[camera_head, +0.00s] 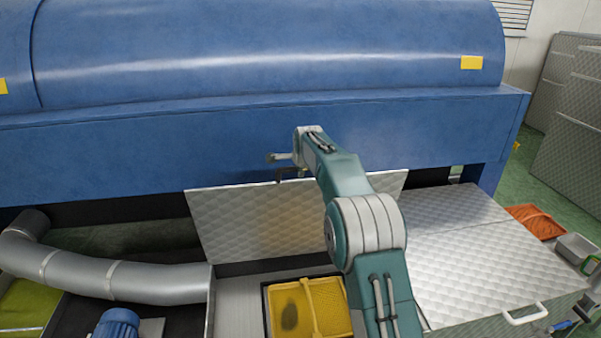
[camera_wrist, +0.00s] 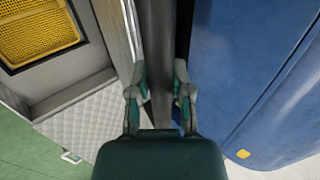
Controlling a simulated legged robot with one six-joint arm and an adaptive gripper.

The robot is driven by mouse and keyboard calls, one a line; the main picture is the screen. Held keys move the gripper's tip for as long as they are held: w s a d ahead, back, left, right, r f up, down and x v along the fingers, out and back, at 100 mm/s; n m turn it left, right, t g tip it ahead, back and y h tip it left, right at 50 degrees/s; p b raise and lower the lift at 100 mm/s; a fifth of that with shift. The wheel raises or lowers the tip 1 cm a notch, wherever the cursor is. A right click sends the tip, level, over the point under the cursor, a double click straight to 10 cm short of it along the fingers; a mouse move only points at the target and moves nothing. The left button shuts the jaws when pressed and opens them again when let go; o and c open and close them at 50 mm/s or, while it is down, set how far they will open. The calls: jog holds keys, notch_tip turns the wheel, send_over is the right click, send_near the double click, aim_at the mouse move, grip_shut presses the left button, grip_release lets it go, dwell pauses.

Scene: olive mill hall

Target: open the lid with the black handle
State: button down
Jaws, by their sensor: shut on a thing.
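The quilted metal lid (camera_head: 250,225) stands raised, nearly upright, against the front of the blue machine in the head view. Its black handle (camera_head: 291,174) shows as a small dark piece at the lid's top edge, partly hidden by my arm. My gripper (camera_head: 280,165) is at that top edge, shut on the handle. In the wrist view my gripper (camera_wrist: 158,75) has its two fingers on either side of a dark bar. The lid's right part is partly behind my arm.
Below the raised lid is an open bay with a yellow mesh tray (camera_head: 290,308). A second quilted lid (camera_head: 465,260) with a white handle (camera_head: 525,314) lies flat at right. A silver duct (camera_head: 110,278) is at left. The blue machine (camera_head: 150,150) stands close behind.

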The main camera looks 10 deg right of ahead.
jog(key=shift+r, duration=0.1)
jog(key=c, duration=0.5)
grip_release()
jog(key=shift+c, duration=0.2)
jog(key=v, duration=1.1)
jog(key=shift+s+r, duration=0.25)
jog(key=shift+r, duration=0.1)
